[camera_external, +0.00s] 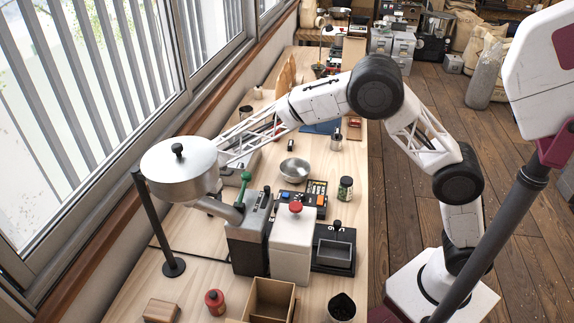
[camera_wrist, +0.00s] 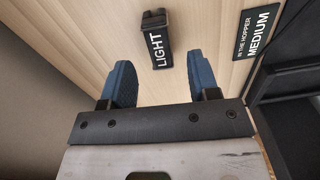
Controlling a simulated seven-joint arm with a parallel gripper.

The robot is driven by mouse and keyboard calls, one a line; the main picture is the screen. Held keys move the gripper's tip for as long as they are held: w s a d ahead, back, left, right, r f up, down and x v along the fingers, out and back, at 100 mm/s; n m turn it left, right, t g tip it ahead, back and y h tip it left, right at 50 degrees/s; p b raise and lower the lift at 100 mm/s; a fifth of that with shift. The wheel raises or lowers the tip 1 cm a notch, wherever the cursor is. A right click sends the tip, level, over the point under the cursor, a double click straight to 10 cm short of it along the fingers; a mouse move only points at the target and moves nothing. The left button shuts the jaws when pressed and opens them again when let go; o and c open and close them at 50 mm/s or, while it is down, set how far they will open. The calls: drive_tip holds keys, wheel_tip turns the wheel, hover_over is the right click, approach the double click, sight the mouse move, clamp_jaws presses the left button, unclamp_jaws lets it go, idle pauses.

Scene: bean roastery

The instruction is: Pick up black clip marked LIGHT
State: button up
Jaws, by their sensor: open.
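The black clip (camera_wrist: 157,40) marked LIGHT in white letters lies on the pale wood tabletop in the wrist view, just beyond my fingertips and roughly centred between them. My gripper (camera_wrist: 162,72) is open, its two blue fingers wide apart with nothing between them. The clip is apart from both fingers. In the external view my gripper is hidden behind the silver hopper, and I cannot make out the LIGHT clip there.
A black sign reading MEDIUM (camera_wrist: 258,32) is at the right in the wrist view, beside dark equipment (camera_wrist: 295,110). In the external view, the silver hopper (camera_external: 180,172), grey machine (camera_external: 247,240) and steel bowl (camera_external: 294,168) crowd the bench. Window sill runs along the left.

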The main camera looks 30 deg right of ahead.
drive_tip(key=shift+f, duration=2.2)
drive_tip(key=c, duration=1)
drive_tip(key=shift+r, duration=0.2)
drive_tip(key=shift+r, duration=1.5)
drive_tip(key=shift+s+d+r, duration=0.15)
drive_tip(key=shift+s+d, duration=0.05)
drive_tip(key=shift+d, duration=0.05)
drive_tip(key=s+d, duration=0.3)
drive_tip(key=s, duration=0.1)
drive_tip(key=s+d+r, duration=0.1)
drive_tip(key=s+d, duration=0.6)
drive_tip(key=shift+s+r, duration=0.15)
drive_tip(key=shift+s, duration=0.2)
